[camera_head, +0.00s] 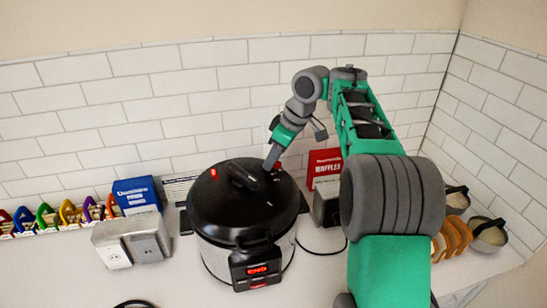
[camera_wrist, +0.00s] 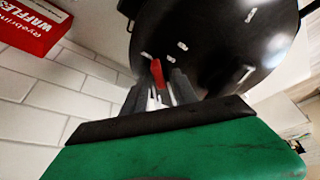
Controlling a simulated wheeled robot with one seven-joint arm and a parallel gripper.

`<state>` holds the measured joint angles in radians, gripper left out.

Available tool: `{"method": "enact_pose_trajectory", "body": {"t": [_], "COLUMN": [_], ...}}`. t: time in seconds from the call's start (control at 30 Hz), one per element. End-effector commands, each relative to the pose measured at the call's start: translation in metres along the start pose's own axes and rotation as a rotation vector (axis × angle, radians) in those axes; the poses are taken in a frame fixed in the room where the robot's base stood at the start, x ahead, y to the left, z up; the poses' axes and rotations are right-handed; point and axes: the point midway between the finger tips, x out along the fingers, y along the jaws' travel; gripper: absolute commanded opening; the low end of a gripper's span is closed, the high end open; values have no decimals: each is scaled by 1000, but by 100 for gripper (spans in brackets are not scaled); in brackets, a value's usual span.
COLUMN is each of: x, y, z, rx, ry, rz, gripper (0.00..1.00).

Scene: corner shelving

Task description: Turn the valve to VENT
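The pressure cooker (camera_head: 222,222) stands on the counter with its black lid (camera_head: 225,205) on and a red-lit display (camera_head: 257,269) in front. The lid also fills the top of the wrist view (camera_wrist: 215,40). My gripper (camera_head: 270,163) points down at the rear right of the lid, beside the lid handle (camera_head: 243,176). In the wrist view a small red piece, apparently the valve (camera_wrist: 157,73), shows at the fingertips of my gripper (camera_wrist: 163,88), seemingly between them. The fingers are close together, and whether they touch the red piece is unclear. The valve's setting cannot be read.
A red waffle box (camera_head: 323,164) is behind right, also in the wrist view (camera_wrist: 28,25). Bowls (camera_head: 489,234) stand at the right wall. The tiled wall is close behind.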

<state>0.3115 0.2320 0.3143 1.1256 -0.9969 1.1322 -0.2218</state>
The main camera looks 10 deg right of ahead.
Motion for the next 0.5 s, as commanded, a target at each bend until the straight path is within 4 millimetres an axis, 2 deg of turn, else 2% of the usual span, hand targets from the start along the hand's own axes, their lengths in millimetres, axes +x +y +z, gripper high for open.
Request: {"method": "enact_pose_trajectory", "body": {"t": [0.17,0.47,0.5], "x": [-6,-50,-54], "y": [1,1,1], "z": [0,0,9], "rx": [0,-2,3], "ry": [1,1,0], "rz": [2,2,2], "gripper": [35,35,35]}}
